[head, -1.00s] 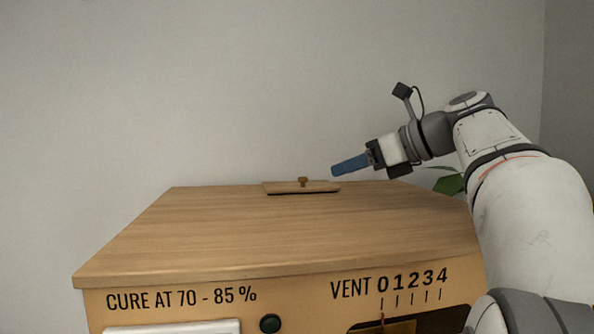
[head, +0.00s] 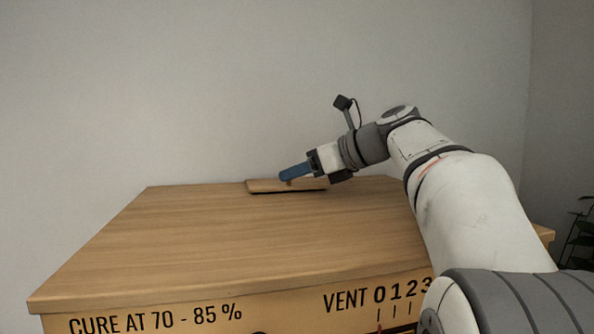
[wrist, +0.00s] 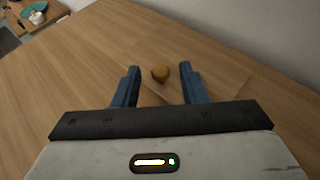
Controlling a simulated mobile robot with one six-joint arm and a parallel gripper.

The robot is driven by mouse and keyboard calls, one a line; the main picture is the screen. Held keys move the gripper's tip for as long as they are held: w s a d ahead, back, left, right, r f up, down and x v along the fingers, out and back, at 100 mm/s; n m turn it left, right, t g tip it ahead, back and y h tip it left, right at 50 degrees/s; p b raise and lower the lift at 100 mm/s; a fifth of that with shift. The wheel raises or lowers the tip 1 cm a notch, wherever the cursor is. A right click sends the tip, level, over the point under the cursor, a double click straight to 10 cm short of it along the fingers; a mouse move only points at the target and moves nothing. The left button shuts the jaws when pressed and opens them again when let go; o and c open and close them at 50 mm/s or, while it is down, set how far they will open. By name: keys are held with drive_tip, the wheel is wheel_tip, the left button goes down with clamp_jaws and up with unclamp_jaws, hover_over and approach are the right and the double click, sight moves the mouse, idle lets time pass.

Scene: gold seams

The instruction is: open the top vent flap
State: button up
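The top vent flap (head: 263,187) is a thin wooden panel lying flat at the back of the cabinet's wooden top. Most of the flap is hidden under the gripper in the wrist view.
The cabinet top (head: 230,235) is otherwise clear. Its front carries a vent scale (head: 395,293) and printed text. A wall (head: 200,80) stands behind. A dark plant (head: 580,235) is at the far right. The wrist view shows a distant table with small items (wrist: 35,15) at upper left.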

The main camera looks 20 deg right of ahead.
clamp_jaws()
idle(0.3)
